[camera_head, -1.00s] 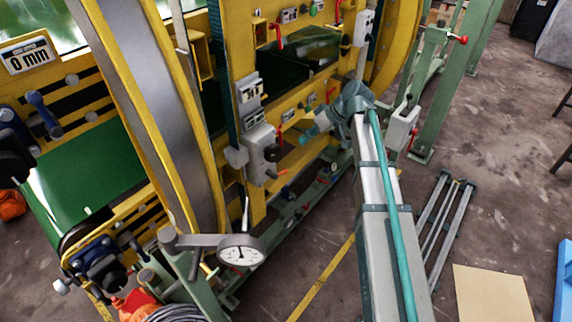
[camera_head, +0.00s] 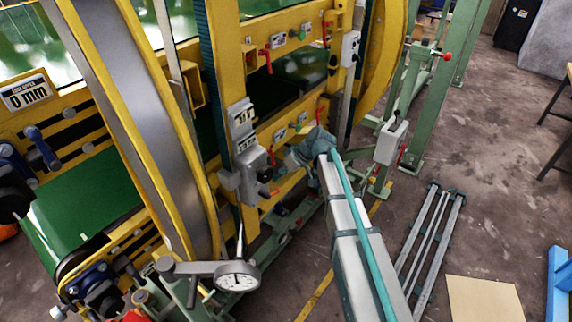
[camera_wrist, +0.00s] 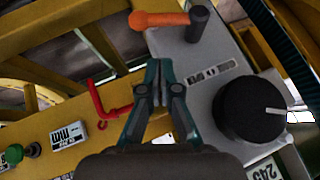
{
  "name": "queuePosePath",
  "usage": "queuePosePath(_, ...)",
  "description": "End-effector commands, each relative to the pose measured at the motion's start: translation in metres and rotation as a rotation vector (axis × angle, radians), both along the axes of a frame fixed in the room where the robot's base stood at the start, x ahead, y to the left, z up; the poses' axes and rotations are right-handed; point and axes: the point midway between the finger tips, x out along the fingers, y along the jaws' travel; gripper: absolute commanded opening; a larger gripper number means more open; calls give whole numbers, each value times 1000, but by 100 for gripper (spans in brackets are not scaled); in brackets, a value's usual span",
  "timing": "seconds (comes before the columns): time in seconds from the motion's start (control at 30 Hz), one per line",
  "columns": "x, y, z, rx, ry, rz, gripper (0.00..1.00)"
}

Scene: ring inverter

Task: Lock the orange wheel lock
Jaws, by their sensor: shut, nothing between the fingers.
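The orange lever (camera_wrist: 160,20) sticks out from a black hub (camera_wrist: 198,20) on a grey control box (camera_wrist: 205,55), near the top of the wrist view. I take this lever to be the orange wheel lock. The same grey box (camera_head: 246,188) shows in the head view on the yellow frame, with the lever (camera_head: 272,192) small and low on its right side. My gripper (camera_wrist: 158,68) is shut and empty. Its fingertips appear just below the lever in the wrist view, with no clear contact. In the head view my gripper (camera_head: 287,168) is right of the box, partly hidden by my wrist.
A large black knob (camera_wrist: 250,108) is on the box, right of my fingers. A red lever (camera_wrist: 98,105) is on the yellow bar to the left, with a green button (camera_wrist: 32,150) beyond it. A dial gauge (camera_head: 237,276) stands in front of the machine.

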Motion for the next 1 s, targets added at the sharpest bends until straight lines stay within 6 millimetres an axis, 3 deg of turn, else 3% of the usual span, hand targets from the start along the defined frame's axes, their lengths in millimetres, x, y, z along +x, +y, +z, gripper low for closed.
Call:
queuePosePath(0.33, -14, -1, -27, 0, 1, -1, 0)
queuePosePath(0.83, -15, 1, -31, 1, 2, 0, 0)
queuePosePath(1.0, -17, 12, -34, 15, 23, 16, 0)
